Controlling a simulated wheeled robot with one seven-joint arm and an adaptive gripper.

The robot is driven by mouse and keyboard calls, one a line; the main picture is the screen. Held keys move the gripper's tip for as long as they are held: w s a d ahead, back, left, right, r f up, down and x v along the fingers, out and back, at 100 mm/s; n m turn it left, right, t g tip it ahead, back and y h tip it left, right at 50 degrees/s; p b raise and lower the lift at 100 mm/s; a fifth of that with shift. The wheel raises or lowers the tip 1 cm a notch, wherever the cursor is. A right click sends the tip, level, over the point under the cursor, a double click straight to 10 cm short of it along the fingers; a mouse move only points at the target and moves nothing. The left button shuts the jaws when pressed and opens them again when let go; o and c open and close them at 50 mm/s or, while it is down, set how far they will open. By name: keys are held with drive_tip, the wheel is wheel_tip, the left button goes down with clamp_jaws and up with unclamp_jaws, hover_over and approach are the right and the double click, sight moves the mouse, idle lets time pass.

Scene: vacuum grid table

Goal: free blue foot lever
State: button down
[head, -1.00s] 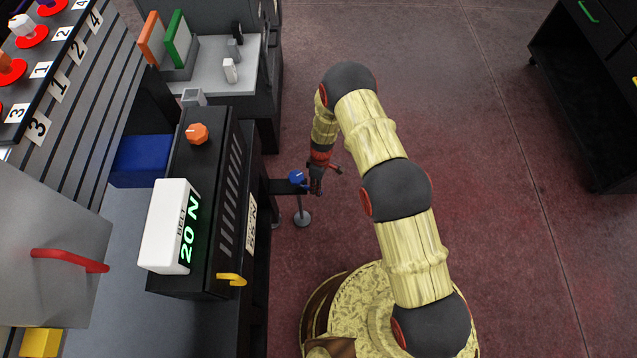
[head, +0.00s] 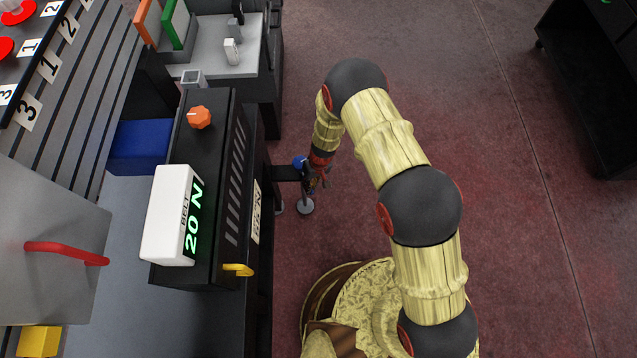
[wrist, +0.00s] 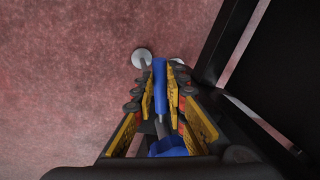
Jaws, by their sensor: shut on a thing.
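The blue foot lever (wrist: 160,82) shows in the wrist view as a long blue handle between the fingers of my gripper (wrist: 160,90). The fingers, with yellow pads, are shut on it. A second blue part (wrist: 168,146) sits lower in the wrist view, close to the gripper body. In the head view only a small blue bit of the lever (head: 298,162) shows beside my gripper (head: 312,185); the gripper hides the rest. The lever is at the end of a dark bracket (head: 285,173) off the side of the bench.
A grey round foot (head: 305,206) stands on the floor below the gripper. The black unit with the 20 N display (head: 193,215) and its orange knob (head: 200,117) stands to the left. The red floor to the right is open up to a black cabinet (head: 590,110).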

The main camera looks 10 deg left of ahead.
drive_tip(key=shift+a+m, duration=0.25)
drive_tip(key=shift+m, duration=0.15)
drive_tip(key=c, duration=1.9)
unclamp_jaws()
drive_tip(key=shift+s, duration=0.1)
drive_tip(key=shift+o, duration=0.5)
wheel_tip(320, 180, up, 12)
drive_tip(key=w+d, duration=0.1)
drive_tip(key=d, duration=0.1)
drive_tip(key=shift+f, duration=0.1)
